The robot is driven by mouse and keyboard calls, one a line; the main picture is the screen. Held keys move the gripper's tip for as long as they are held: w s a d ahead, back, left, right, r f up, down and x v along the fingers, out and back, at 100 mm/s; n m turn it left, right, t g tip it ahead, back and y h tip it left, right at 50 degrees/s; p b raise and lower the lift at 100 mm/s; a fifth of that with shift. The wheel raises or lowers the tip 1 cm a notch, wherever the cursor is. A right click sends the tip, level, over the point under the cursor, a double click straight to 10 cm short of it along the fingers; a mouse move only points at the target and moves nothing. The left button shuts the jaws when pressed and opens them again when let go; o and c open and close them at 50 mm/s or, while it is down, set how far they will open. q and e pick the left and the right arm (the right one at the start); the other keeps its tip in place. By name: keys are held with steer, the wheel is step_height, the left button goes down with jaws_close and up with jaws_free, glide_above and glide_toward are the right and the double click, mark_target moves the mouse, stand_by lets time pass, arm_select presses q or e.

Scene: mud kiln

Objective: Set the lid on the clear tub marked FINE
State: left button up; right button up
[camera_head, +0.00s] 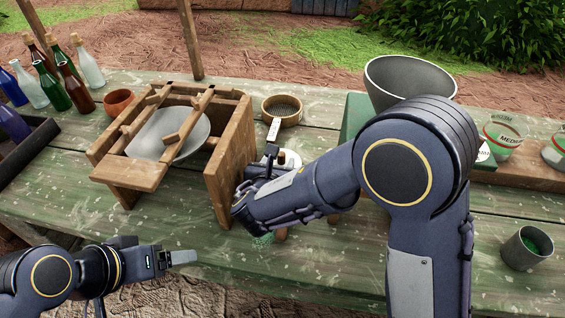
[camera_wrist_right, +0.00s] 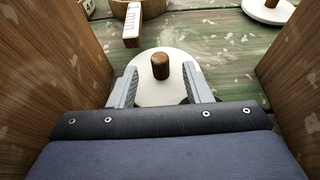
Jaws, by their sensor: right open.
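A white round lid with a brown wooden knob (camera_wrist_right: 160,66) lies on the green table in the right wrist view. My right gripper (camera_wrist_right: 160,88) is open, its two grey fingers on either side of the lid and knob. In the head view my right gripper (camera_head: 268,160) is low over the table beside the wooden frame, and a white rounded piece (camera_head: 291,158) shows next to it. A second white lid (camera_wrist_right: 268,10) lies farther off. A clear tub marked MEDIUM (camera_head: 503,138) stands at the right; I see no FINE marking. My left gripper (camera_head: 183,257) is at the front left, apart from these things.
A wooden frame (camera_head: 230,165) holding a grey bowl (camera_head: 150,135) stands close left of my right gripper. A sieve (camera_head: 282,108) with a labelled handle is just behind. A large grey bowl (camera_head: 410,80) and bottles (camera_head: 75,85) stand farther back. A cup (camera_head: 527,248) is at right.

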steer(key=shift+x, duration=1)
steer(key=shift+c, duration=0.3)
jaws_close()
